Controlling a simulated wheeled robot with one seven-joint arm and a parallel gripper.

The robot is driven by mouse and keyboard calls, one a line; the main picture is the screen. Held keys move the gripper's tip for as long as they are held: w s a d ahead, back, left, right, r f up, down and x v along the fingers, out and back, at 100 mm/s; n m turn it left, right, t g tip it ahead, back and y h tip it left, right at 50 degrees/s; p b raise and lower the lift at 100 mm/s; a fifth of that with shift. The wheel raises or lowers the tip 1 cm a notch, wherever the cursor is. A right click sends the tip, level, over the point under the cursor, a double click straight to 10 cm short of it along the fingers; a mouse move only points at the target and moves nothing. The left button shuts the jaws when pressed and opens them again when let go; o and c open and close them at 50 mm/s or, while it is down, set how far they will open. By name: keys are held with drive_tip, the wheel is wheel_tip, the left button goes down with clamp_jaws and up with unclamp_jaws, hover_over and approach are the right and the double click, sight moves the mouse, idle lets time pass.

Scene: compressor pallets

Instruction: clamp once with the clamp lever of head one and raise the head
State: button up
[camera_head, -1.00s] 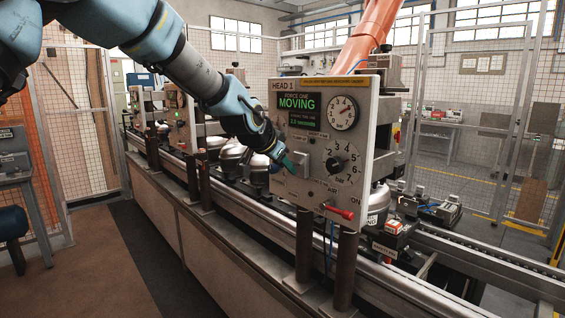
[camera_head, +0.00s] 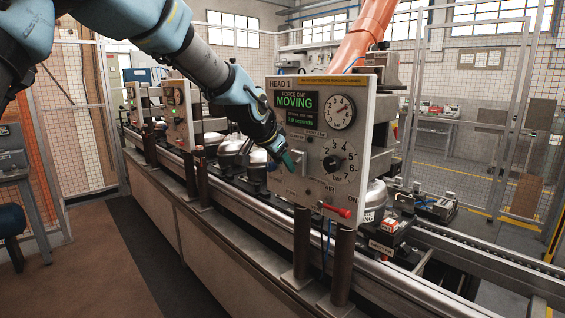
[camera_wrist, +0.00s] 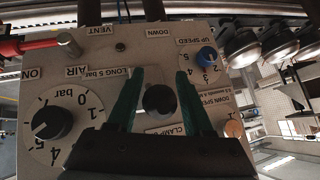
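The head one panel (camera_head: 358,150) is a light upright plate. Its green display (camera_head: 296,102) reads FORCE ONE MOVING. My gripper (camera_head: 289,160) is at the panel's left side, fingers pointing at its face. In the wrist view the panel appears upside down, and the green fingers (camera_wrist: 160,75) are spread on either side of a dark round knob (camera_wrist: 160,100), with visible gaps. A partly covered CLAMP label (camera_wrist: 168,130) lies beside this knob, which seems to be the clamp lever seen end-on. The head's underside is hidden behind the panel.
A red-handled air lever (camera_head: 337,211) sticks out at the panel's lower edge; it also shows in the wrist view (camera_wrist: 35,45). A pressure knob (camera_head: 332,164) and blue speed knob (camera_wrist: 206,55) are close by. Silver compressors (camera_head: 233,150) stand along the conveyor.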

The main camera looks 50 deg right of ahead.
drive_tip(key=b+v, duration=0.3)
drive_tip(key=v, duration=0.7)
drive_tip(key=shift+a+r, duration=0.2)
drive_tip(key=shift+r, duration=0.05)
drive_tip(key=w+a+f+n+y, duration=0.25)
drive_tip(key=w+a+f, duration=0.2)
drive_tip(key=a, duration=0.45)
drive_tip(key=w+a+f+n+t+y, duration=0.1)
drive_tip(key=w+a+f+n, duration=0.3)
drive_tip(key=a, duration=0.5)
drive_tip(key=w+a+f+n+y, duration=0.2)
drive_tip(key=w+a+f, duration=0.25)
drive_tip(key=a, duration=0.45)
drive_tip(key=s+a+f+n+y, duration=0.1)
drive_tip(key=s+a+f+n, duration=0.2)
drive_tip(key=a, duration=0.5)
drive_tip(key=s+a+f+n+g+y, duration=0.1)
drive_tip(key=s+a+f+n, duration=0.2)
drive_tip(key=a, duration=0.6)
drive_tip(key=s+a+f+n+g+y, duration=0.1)
drive_tip(key=s+a+f+n, duration=0.2)
drive_tip(key=a, duration=0.6)
drive_tip(key=shift+f, duration=0.85)
drive_tip(key=shift+a, duration=0.1)
